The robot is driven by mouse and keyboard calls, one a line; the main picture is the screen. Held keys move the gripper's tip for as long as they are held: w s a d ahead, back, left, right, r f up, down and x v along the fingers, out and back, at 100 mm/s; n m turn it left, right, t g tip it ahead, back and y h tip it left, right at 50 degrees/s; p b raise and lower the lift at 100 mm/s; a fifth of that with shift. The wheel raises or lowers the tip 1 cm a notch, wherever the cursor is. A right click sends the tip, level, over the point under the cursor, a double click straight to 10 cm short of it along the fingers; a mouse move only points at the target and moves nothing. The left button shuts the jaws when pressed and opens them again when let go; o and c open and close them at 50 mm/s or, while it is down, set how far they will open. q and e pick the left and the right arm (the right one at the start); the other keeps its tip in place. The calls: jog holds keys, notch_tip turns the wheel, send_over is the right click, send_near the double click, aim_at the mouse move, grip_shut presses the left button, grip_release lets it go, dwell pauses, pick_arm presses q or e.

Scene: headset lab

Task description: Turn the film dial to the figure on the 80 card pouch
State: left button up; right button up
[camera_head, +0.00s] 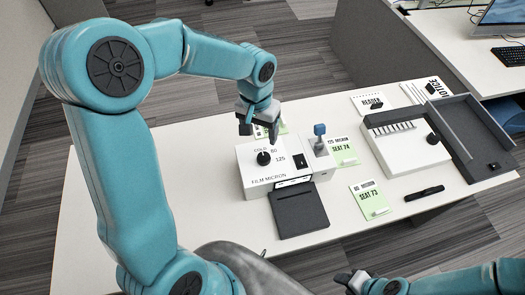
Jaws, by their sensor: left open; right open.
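The white laminator-like machine (285,185) marked "FILM MICRON" stands on the white table. Its black film dial (263,158) is on the top, with the figures 80 and 125 to its right and smaller lettering above. I cannot tell which figure the dial points at. My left gripper (258,128) is open and empty just behind and above the dial, apart from it. My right gripper (345,281) is at the bottom edge, open, away from the machine. Green-and-white card pouches lie around: "SEAT 74" (343,151), "SEAT 73" (370,200), and one partly hidden behind my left gripper (283,128). Their micron figures are too small to read surely.
A blue-topped lever (320,138) stands at the machine's right. A dark tray (300,212) lies in front. A white-and-grey device (402,138), an open dark tray (470,135) and a black pen (424,193) are at right. The table's left part is clear.

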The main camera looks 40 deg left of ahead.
aim_at(264, 157)
pick_arm(q)
jog(key=f, duration=1)
jog(key=shift+d, duration=0.4)
jog(key=shift+w+d+f, duration=0.1)
jog(key=shift+w+f, duration=0.1)
jog(key=shift+f, duration=0.2)
jog(key=shift+s, duration=0.1)
jog(key=shift+c, duration=0.9)
jog(key=c, duration=0.9)
